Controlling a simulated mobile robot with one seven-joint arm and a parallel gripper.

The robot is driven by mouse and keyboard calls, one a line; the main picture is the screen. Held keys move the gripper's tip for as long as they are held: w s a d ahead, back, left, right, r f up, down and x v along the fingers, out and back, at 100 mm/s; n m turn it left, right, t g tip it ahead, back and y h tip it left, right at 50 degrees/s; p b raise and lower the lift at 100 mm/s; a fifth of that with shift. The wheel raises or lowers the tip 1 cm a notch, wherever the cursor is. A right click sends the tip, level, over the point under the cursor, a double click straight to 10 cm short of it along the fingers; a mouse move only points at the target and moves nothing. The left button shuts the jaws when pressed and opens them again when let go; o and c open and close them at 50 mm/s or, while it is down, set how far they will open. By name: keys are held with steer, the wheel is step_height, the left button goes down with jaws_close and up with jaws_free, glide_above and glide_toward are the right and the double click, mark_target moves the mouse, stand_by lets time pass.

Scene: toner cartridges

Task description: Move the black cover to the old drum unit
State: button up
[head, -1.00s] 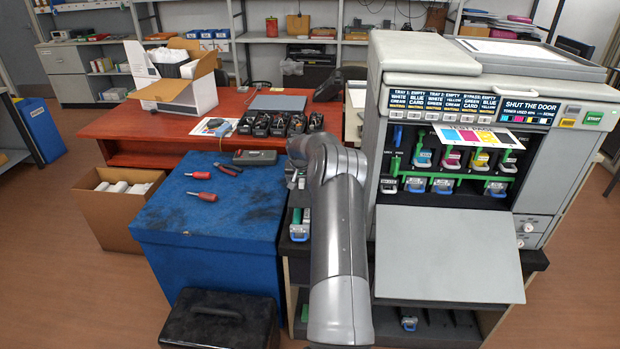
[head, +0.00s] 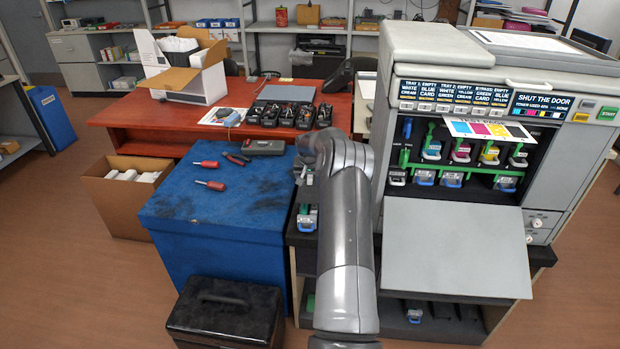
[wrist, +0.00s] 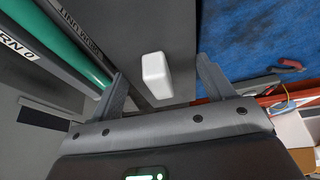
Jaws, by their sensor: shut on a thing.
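My gripper (wrist: 160,85) is shown in the wrist view with its two fingers wide apart and shut on a dark slab, which I take to be the black cover (wrist: 178,25). The exact contact is hard to see. A small white block (wrist: 156,75) shows between the fingers. A long drum unit with a green cylinder (wrist: 55,40) lies at the left, close by the left finger. In the head view my gripper (head: 306,165) is mostly hidden by my arm, above the dark stand; a green and white unit (head: 307,217) shows below it.
The blue box (head: 215,235) stands left of my arm, with screwdrivers (head: 210,185) and a grey case (head: 264,147) on top. The printer (head: 455,60) stands right with its door (head: 455,245) down. Several black units (head: 288,115) sit on the red desk (head: 140,125). A black case (head: 225,310) is in front.

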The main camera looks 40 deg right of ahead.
mark_target(310, 185)
steer(key=shift+f, duration=0.15)
steer(key=shift+f, duration=1.1)
steer(key=shift+f, duration=0.2)
steer(key=shift+f, duration=0.6)
steer(key=o, duration=1.1)
steer(key=shift+r, duration=0.1)
